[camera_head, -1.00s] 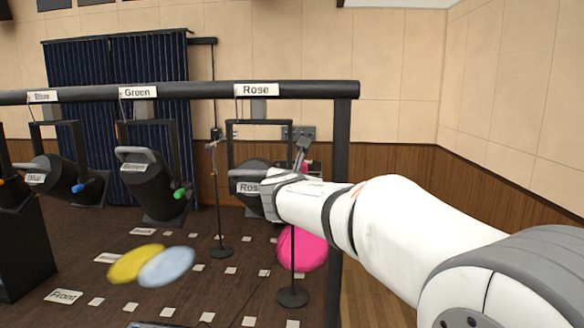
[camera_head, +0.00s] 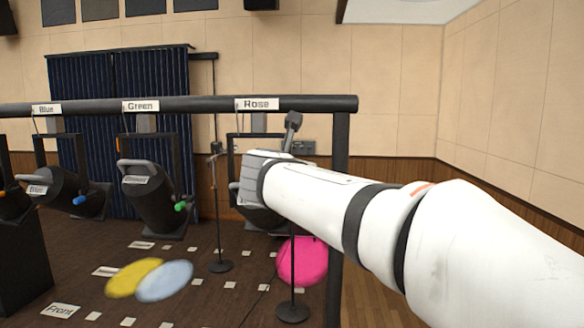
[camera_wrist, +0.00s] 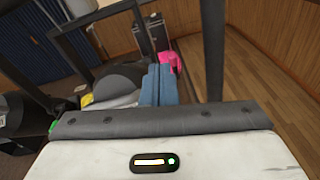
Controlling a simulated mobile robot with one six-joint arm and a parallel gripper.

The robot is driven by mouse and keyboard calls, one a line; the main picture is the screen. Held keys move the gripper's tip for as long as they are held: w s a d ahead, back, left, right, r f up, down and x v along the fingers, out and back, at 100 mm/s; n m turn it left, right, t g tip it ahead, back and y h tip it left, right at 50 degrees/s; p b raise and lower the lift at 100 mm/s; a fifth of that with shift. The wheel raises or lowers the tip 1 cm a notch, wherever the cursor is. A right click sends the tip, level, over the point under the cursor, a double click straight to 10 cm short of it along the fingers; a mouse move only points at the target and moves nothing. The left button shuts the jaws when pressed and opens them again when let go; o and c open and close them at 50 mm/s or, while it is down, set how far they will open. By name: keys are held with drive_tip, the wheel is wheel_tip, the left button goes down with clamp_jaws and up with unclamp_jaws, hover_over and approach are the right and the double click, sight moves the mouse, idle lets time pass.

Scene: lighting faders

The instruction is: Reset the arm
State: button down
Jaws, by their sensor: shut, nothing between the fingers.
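My white arm reaches in from the right of the head view. Its grey hand end is in front of the rose lamp (camera_head: 236,195), which hangs under the "Rose" label (camera_head: 257,104) and is mostly hidden. In the wrist view my gripper (camera_wrist: 158,72) shows as two blue-grey fingers side by side, shut with nothing between them. A dark lamp body (camera_wrist: 105,82) and its frame are close on the left of the fingers. I cannot tell whether they touch. In the head view the fingers are hidden behind the hand.
A black rail (camera_head: 200,104) spans the view, with a post (camera_head: 341,150) close behind my arm. The green lamp (camera_head: 150,195) and blue lamp (camera_head: 62,188) hang to the left. A thin stand (camera_head: 219,230) and pink patch (camera_head: 302,262) are below. Bare floor (camera_wrist: 265,75) lies at right.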

drive_tip(key=s+d+f+m+g+h, duration=0.1)
drive_tip(key=s+d+f+m+g, duration=0.2)
drive_tip(key=s+d+f+m, duration=0.35)
drive_tip(key=s+d+f+m+g+h, duration=0.1)
drive_tip(key=s+d+f+m+g, duration=0.3)
drive_tip(key=d+f+m, duration=0.45)
drive_tip(key=s+d+f+m+g+y, duration=0.1)
drive_tip(key=s+f+m+g+y, duration=0.3)
drive_tip(key=s+f+m, duration=1.3)
drive_tip(key=shift+s+d+f+g, duration=0.2)
drive_tip(key=shift+s+f+g, duration=0.2)
drive_tip(key=shift+s+g, duration=0.6)
